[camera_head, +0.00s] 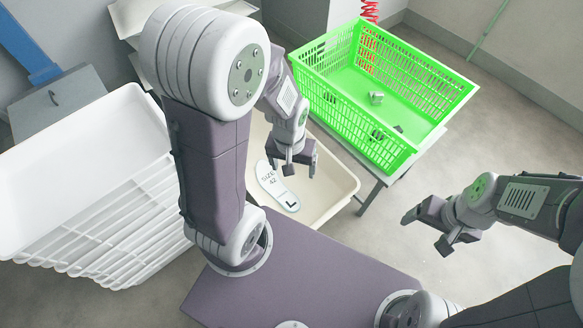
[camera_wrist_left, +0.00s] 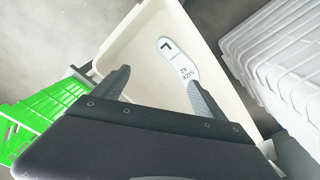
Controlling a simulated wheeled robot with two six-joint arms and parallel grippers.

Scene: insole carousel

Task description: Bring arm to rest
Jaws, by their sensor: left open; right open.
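My left gripper (camera_head: 291,163) is open and empty above a cream bin. Its two fingers also show spread apart in the left wrist view (camera_wrist_left: 158,90). A white insole marked "SIZE 42" and "L" (camera_head: 276,186) lies in the cream bin (camera_head: 343,187), below the left gripper; it also shows in the left wrist view (camera_wrist_left: 178,62). My right gripper (camera_head: 425,228) is open and empty over bare floor at the right. The left arm hides part of the cream bin in the head view.
A green slatted crate (camera_head: 430,122) with a few small dark and grey items stands on a table at the back right. A stack of white trays (camera_head: 85,130) stands at the left. A grey box (camera_head: 58,101) is at the far left. Floor at the right is clear.

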